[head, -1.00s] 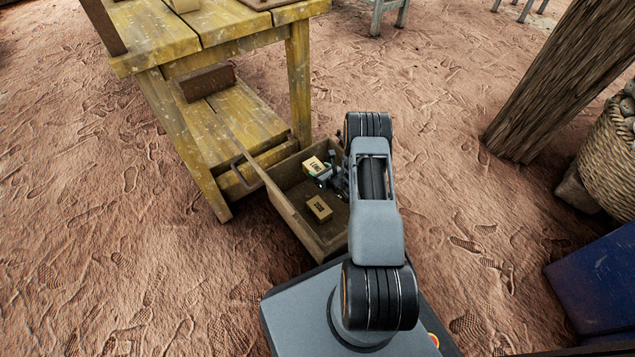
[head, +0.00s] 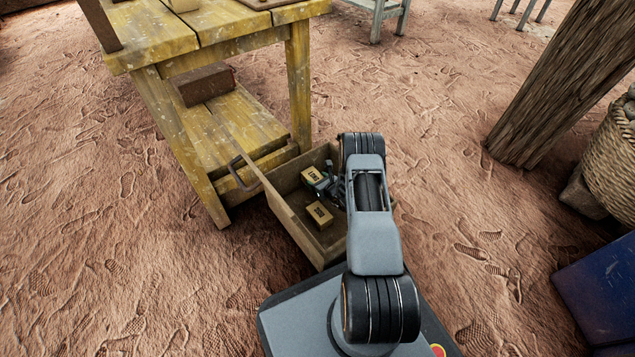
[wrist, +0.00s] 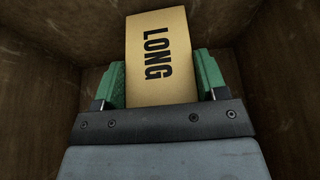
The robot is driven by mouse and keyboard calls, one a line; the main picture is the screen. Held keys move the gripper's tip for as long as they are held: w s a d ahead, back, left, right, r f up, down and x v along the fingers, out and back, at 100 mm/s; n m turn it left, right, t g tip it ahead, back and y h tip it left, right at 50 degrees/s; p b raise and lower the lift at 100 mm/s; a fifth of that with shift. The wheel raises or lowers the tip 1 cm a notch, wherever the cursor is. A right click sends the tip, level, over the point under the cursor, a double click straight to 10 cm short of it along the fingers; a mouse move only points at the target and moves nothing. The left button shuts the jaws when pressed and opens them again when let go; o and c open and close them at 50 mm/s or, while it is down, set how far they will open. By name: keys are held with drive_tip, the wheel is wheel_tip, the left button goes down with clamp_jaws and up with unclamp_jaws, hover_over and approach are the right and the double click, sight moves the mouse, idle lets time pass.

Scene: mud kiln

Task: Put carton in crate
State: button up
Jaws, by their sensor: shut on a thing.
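My gripper (wrist: 160,88) is shut on a tan carton marked LONG (wrist: 158,50), with a green fingertip on each side of it. The carton also shows in the head view (head: 314,175), inside the open wooden crate (head: 291,219). The wrist view shows brown wooden walls around the gripper and carton. I cannot tell whether the carton touches the crate floor. A second tan carton (head: 319,215) with dark lettering lies in the crate, nearer my base. My arm hides the right part of the crate.
A worn yellow wooden table (head: 155,45) stands behind and left of the crate. A dark brown block (head: 206,84) lies on its lower shelf. A thick post (head: 545,85), a woven basket (head: 612,150) and a blue object (head: 600,290) stand at the right. Sandy floor is clear at the left.

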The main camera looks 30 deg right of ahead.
drive_tip(key=shift+f, duration=0.1)
drive_tip(key=shift+f, duration=0.45)
drive_tip(key=o, duration=1.1)
drive_tip(key=shift+r, duration=0.15)
drive_tip(key=shift+r+p+v, duration=0.2)
drive_tip(key=shift+p+v, duration=0.7)
drive_tip(key=shift+v, duration=1.05)
drive_tip(key=shift+r+p+v, duration=0.2)
drive_tip(key=shift+p+v, duration=0.7)
drive_tip(key=shift+v, duration=1.1)
